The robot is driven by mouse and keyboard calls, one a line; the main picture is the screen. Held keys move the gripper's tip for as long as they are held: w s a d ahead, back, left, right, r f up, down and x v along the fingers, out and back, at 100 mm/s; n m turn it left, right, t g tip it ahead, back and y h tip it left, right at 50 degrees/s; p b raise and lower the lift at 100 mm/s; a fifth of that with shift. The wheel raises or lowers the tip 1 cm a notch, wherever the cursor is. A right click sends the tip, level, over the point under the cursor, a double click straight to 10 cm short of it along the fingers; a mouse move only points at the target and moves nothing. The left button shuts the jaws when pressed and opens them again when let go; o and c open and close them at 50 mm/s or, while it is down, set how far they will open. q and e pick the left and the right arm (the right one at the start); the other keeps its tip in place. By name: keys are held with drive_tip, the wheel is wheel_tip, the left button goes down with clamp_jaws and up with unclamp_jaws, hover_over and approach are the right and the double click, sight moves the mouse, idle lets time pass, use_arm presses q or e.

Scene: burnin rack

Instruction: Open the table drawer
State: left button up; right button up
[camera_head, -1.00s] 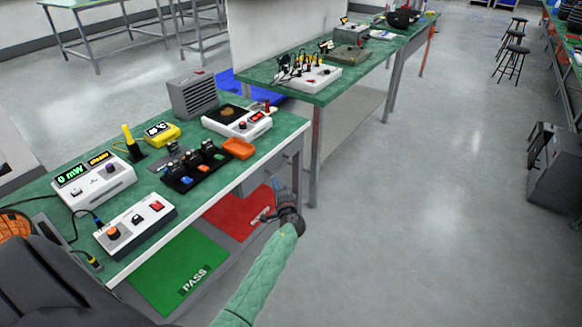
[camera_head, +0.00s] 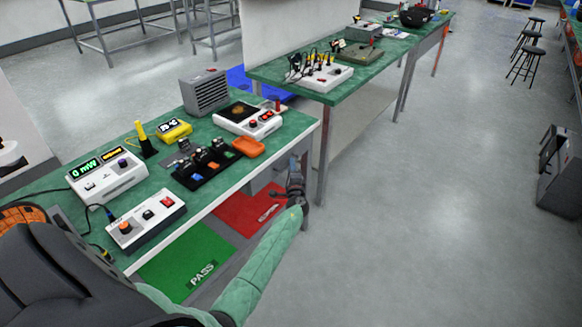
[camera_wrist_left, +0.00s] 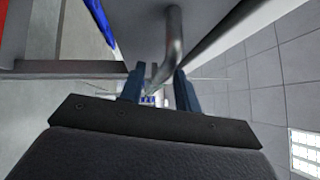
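The green-topped table (camera_head: 285,147) stands at the left in the head view. My left gripper (camera_head: 295,178) is beside its front edge near the right end, just below the top. In the left wrist view a curved metal bar, seemingly the drawer handle (camera_wrist_left: 174,35), runs from a grey panel (camera_wrist_left: 135,22) in between the two fingers of my left gripper (camera_wrist_left: 160,72). The fingers are apart, with a visible gap to the bar at the left. The bar looks close to the right finger; contact cannot be told. The drawer front is mostly hidden in the head view. My right gripper is not in view.
Instruments, a black tray (camera_head: 190,184) and an orange dish (camera_head: 249,147) stand on the tabletop. Below are a green PASS mat (camera_head: 180,265) and a red mat (camera_head: 238,215). A second table (camera_head: 375,62) adjoins behind.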

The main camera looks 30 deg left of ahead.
use_arm(q)
drive_tip(key=shift+w+a, duration=0.1)
drive_tip(key=shift+a, duration=0.05)
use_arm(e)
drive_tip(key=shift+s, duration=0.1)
use_arm(q)
drive_tip(key=shift+c, duration=0.3)
clamp_jaws()
